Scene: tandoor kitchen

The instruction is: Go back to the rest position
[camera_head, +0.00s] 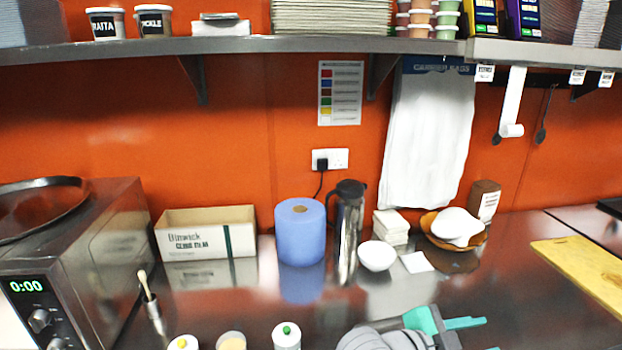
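My gripper (464,324) shows at the bottom edge of the head view, right of centre, with grey and teal parts. One teal finger points right, over the steel counter (530,300). The lower part of the gripper is cut off by the frame edge, so its opening cannot be made out. No object is visible in it.
A blue paper roll (300,232), a steel flask (347,230), a white bowl (377,256) and a cardboard box (206,233) stand along the back. A microwave (85,250) is left, a yellow board (585,270) right. Bottle tops (286,336) show at the bottom.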

